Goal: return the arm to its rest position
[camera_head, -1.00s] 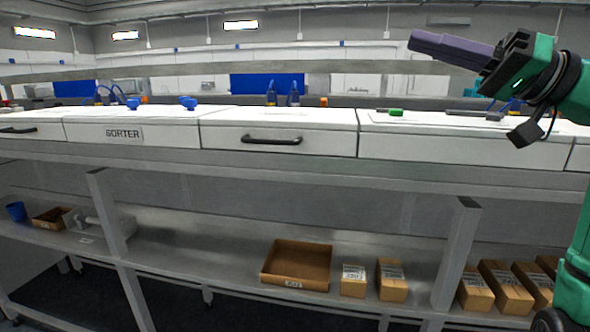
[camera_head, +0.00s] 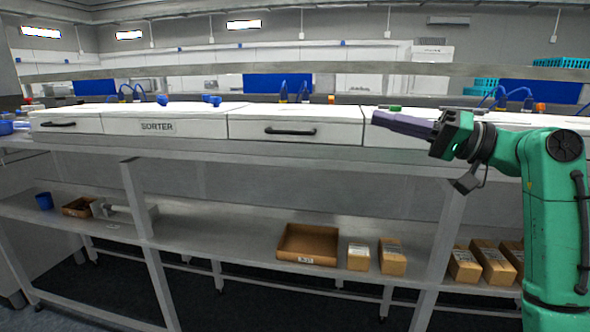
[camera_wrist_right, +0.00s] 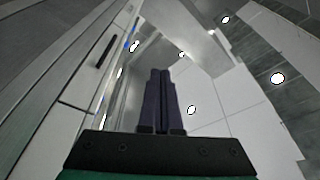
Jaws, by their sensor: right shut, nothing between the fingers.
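My right gripper (camera_head: 378,118) is in front of the white sorter bench on the right side of the head view, its purple fingers pointing left. The fingers lie together, shut and empty. In the right wrist view the closed fingers (camera_wrist_right: 160,90) point away, with nothing between them. My green right arm (camera_head: 555,220) comes up from the lower right and bends at the elbow. My left gripper is not in the head view.
The white sorter bench (camera_head: 200,127) with dark drawer handles runs across the view. The shelf below (camera_head: 215,225) carries an open cardboard box (camera_head: 308,261), several closed cartons (camera_head: 391,257) and a blue cup (camera_head: 44,201). Blue crates (camera_head: 562,62) stand at the back right.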

